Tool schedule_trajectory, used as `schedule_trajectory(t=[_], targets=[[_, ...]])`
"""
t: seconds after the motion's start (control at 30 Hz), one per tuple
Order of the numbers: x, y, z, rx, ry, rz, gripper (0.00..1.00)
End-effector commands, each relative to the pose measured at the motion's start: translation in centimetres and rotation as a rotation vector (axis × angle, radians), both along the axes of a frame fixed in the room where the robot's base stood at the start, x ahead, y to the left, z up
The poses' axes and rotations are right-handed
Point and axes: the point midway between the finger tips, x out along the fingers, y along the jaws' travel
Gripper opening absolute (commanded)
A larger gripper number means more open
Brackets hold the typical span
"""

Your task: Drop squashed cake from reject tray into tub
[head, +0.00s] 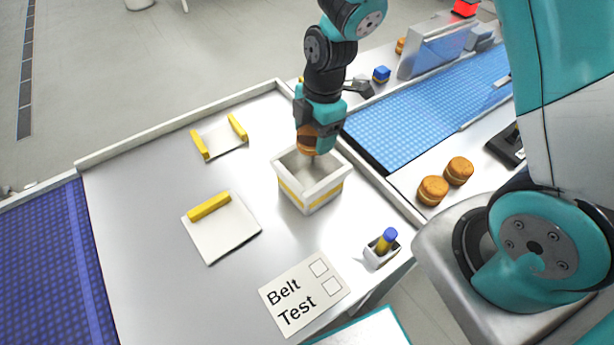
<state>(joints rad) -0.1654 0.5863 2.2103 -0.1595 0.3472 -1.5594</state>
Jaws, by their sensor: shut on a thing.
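My gripper (308,142) is shut on a small brown round cake (306,146), just above the tub. The gripper's fingers partly hide the cake, so its exact shape is hard to tell. The tub (316,192) is white with a yellow band and stands open on the grey table; the part of its inside that shows looks empty. A white tray with two yellow side bars (222,138) lies empty at the back left. A white plate with one yellow bar (222,232) lies empty in front of it. I cannot tell which is the reject tray.
Two round cakes (433,190) sit right of the table, beside a blue belt (430,118). A "Belt Test" card (303,294) and a small holder with a blue-capped yellow marker (382,252) are at the front. A raised rim (180,122) edges the table. Its left part is clear.

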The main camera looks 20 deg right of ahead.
Motion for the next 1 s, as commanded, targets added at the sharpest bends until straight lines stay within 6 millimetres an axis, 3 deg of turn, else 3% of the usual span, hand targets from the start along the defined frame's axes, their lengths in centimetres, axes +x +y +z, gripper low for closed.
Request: schedule_trajectory(t=[0.1, 0.13, 0.2, 0.27, 0.67, 0.77, 1.0], targets=[[0.0, 0.0, 0.1, 0.0, 0.0, 0.0, 0.55], [0.0, 0.0, 0.1, 0.0, 0.0, 0.0, 0.67], [0.0, 0.0, 0.1, 0.0, 0.0, 0.0, 0.83], [0.0, 0.0, 0.1, 0.0, 0.0, 0.0, 0.95], [0.1, -0.2, 1.0, 0.001, -0.004, -0.002, 0.95], [0.2, -0.4, 2.6, 0.0, -0.007, -0.002, 0.95], [0.4, -1.3, 8.6, 0.001, -0.01, -0.001, 0.95]])
